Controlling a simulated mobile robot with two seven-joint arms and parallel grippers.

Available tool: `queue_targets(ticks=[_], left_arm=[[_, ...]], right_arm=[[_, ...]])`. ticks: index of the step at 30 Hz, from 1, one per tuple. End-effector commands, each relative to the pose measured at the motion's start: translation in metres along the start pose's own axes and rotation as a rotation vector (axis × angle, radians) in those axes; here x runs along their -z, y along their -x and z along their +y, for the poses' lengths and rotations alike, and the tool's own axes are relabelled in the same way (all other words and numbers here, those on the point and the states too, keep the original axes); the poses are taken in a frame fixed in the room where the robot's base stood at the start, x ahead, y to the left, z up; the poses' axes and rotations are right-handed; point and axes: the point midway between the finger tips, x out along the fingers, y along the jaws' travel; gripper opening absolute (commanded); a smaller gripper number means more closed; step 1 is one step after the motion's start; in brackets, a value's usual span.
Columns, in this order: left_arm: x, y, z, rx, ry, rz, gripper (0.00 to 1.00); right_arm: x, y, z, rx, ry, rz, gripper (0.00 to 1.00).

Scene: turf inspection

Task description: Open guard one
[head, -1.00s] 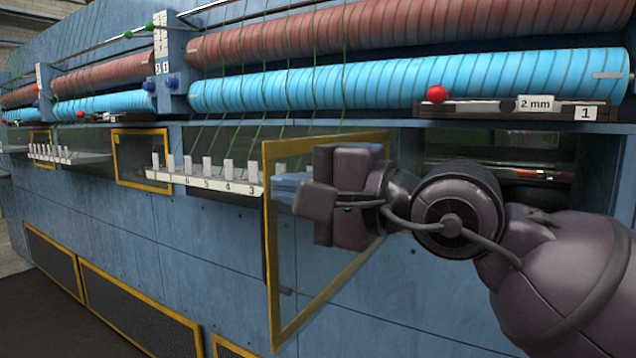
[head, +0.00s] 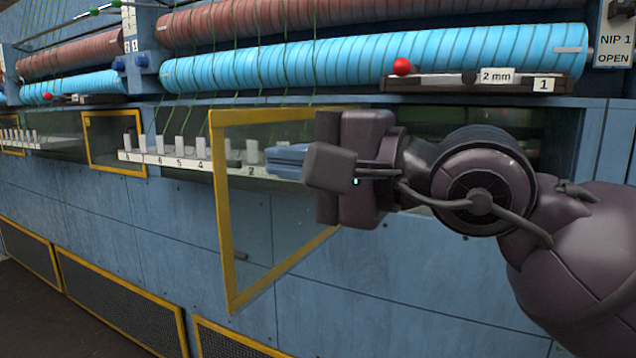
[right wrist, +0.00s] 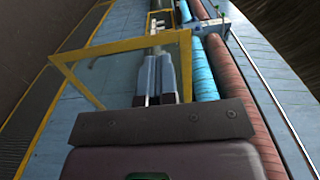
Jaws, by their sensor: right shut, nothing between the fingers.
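Guard one is a clear panel in a yellow frame (head: 222,225), swung out from the blue machine front below the place marked 1. It also shows in the right wrist view, its yellow frame (right wrist: 75,80) at the left of the fingers. My right gripper (head: 275,160) is shut and empty, its blue fingers at the guard's inner side near the top. I cannot tell whether they touch the panel. The opening behind my right arm is partly uncovered, and my wrist hides much of it. My left gripper is not in view.
A numbered row of white pegs (head: 160,160) runs left of the guard. Another yellow-framed guard (head: 88,145) is farther left. Blue roller (head: 370,60) and a gauge bar with a red ball (head: 402,67) are above. A sign reads NIP 1 OPEN (head: 613,45).

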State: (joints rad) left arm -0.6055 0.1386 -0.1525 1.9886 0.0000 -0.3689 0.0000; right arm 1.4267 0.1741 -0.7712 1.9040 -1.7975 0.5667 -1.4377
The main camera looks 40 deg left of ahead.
Motion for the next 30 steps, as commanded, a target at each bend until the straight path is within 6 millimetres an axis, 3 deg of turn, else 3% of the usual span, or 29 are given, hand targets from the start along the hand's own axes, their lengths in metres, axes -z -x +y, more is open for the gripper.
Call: queue_targets(ticks=[13, 30], left_arm=[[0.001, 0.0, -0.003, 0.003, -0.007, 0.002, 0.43], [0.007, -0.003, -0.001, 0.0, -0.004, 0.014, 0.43]], right_arm=[[-0.051, 0.046, -0.001, 0.0, 0.001, -0.001, 0.0], [-0.06, 0.053, -0.003, 0.01, -0.054, -0.004, 0.0]])
